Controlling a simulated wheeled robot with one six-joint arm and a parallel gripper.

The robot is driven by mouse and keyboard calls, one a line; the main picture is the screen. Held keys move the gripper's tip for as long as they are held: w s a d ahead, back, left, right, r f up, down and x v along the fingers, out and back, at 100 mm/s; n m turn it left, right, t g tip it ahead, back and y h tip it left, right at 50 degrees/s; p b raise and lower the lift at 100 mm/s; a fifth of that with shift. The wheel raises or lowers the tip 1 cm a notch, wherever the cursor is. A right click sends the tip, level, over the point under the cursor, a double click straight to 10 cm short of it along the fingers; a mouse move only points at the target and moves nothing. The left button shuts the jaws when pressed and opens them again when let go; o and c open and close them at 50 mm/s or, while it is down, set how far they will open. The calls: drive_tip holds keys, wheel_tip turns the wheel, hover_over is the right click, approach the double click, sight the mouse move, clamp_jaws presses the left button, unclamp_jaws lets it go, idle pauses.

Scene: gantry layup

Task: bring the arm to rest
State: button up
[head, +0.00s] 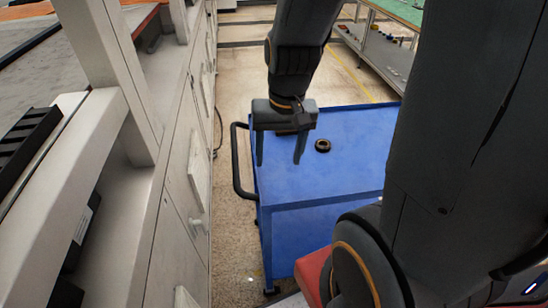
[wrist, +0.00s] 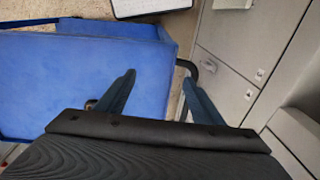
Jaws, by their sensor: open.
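My gripper (head: 280,150) hangs from my arm above the left end of a blue cart, fingers pointing down. The two fingers stand apart with nothing between them. In the wrist view, my gripper (wrist: 158,88) shows its two dark fingers spread, with the cart's blue surface and part of the floor beyond them. How high the fingertips are above the cart top is hard to tell.
The blue cart (head: 340,180) has a black handle (head: 238,165) on its left. A dark ring (head: 322,145) lies on its top, right of my gripper. Grey cabinets (head: 180,180) stand at left. A green-topped bench (head: 400,12) is at back right. Floor (head: 240,70) behind the cart is clear.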

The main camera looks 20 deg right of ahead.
drive_tip(key=a+n, duration=0.1)
drive_tip(key=s+a+n, duration=0.1)
drive_tip(key=n, duration=0.1)
drive_tip(key=shift+s+r, duration=0.15)
drive_tip(key=shift+r, duration=0.05)
idle(0.4)
